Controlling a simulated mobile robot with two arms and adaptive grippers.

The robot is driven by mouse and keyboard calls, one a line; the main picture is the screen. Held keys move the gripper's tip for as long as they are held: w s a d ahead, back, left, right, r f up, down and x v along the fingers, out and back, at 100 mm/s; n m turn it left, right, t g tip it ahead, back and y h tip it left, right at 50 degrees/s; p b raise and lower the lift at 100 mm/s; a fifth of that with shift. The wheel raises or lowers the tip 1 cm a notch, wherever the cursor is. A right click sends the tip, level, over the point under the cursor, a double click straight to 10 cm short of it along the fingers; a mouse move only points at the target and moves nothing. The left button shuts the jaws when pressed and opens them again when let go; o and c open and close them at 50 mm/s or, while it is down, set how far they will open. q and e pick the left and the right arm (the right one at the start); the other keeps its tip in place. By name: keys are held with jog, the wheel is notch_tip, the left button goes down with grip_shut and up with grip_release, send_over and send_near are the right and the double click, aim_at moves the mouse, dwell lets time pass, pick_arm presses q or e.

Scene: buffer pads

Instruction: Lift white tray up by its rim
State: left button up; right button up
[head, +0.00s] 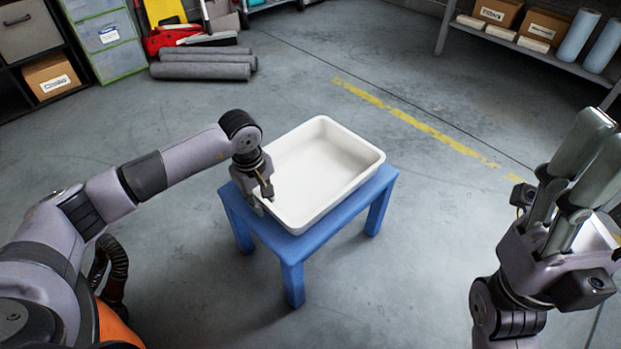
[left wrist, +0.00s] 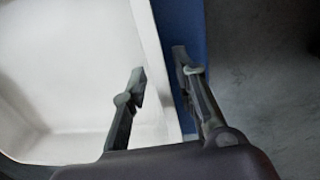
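The white tray (head: 330,135) sits level on a small blue table (head: 300,245) in the head view. My left gripper (head: 263,200) points down at the tray's left rim. In the left wrist view, the left gripper (left wrist: 159,62) is open, its fingers on either side of the white tray's wall (left wrist: 150,45). One finger is inside the tray, the other outside over the blue table edge (left wrist: 180,20). Gaps show beside the wall. My right gripper (head: 600,135) is raised at the right, open and empty, away from the tray.
Grey rolls (head: 205,65) lie on the floor at the back left, near a green drawer unit (head: 108,40). A shelf (head: 520,45) with boxes stands at the back right. A yellow line (head: 415,122) crosses the floor. The floor around the table is clear.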

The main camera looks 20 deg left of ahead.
pick_arm(q)
grip_shut()
jog(key=shift+r, duration=0.1)
dwell(0.7)
